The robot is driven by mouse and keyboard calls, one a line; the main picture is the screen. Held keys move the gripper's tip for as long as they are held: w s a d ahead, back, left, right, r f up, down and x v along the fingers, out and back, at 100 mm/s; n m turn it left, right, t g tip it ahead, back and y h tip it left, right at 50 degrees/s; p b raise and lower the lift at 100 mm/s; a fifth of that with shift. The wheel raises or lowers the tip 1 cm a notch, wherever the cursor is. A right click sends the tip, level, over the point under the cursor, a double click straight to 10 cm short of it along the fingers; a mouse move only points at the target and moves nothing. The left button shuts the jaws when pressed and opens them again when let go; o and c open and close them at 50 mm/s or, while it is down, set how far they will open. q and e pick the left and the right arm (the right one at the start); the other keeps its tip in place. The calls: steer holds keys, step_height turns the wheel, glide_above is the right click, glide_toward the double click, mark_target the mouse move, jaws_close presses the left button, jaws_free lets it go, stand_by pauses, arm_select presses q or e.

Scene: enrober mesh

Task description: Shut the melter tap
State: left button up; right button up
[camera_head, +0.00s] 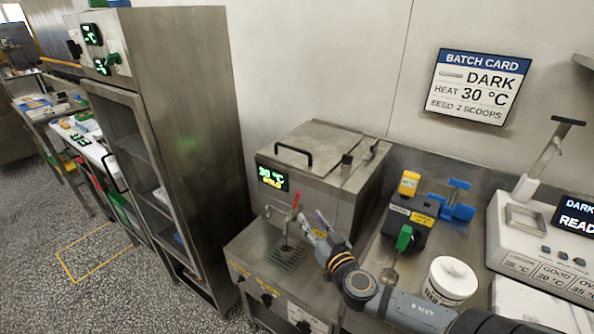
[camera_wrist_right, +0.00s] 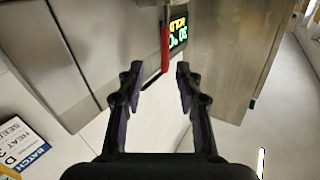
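The melter (camera_head: 330,170) is a steel box with a lit display (camera_head: 272,179) showing 30 °C. Its tap has a red lever (camera_head: 296,203) that stands roughly upright over a drip grate (camera_head: 288,254). My right gripper (camera_head: 310,224) is just to the right of the tap. In the right wrist view my right gripper (camera_wrist_right: 158,82) is open, with its two dark fingers apart. The red lever (camera_wrist_right: 165,45) lies ahead of the gap between the fingertips, and contact cannot be made out. My left gripper is not in view.
A tall steel cabinet (camera_head: 185,130) stands left of the melter. Right of my arm are a black device with a green knob (camera_head: 404,237), a white tub (camera_head: 452,278) and a white station (camera_head: 540,250). A batch card (camera_head: 478,86) hangs on the wall.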

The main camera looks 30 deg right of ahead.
mark_target(298, 199)
steer(key=w, duration=0.3)
steer(key=w+r+p, duration=0.1)
steer(key=w, duration=0.2)
steer(key=w+d+r+p, duration=0.1)
steer(key=w, duration=0.1)
steer(key=shift+w, duration=0.4)
steer(key=shift+w+d+f, duration=0.15)
steer(key=shift+w+f, duration=0.15)
steer(key=shift+f, duration=0.05)
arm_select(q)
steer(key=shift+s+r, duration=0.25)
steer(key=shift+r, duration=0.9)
arm_select(e)
steer(key=shift+s, duration=0.1)
jaws_close()
